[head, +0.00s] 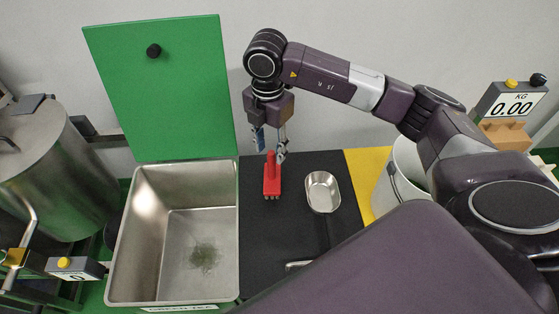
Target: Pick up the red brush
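The red brush (271,184) is on the black mat (290,225), with its handle toward the back and its wide head toward the front. My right gripper (271,154) reaches down from above at the back of the mat. Its two fingers are spread apart, one on each side of the top end of the brush handle. I cannot tell whether either finger touches the handle. My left gripper is not in view.
A metal bin (130,232) with a raised green lid (165,95) and a little green tea inside stands left of the mat. A metal scoop (322,190) lies right of the brush. A white bucket (405,165) and a scale (512,103) are at the right.

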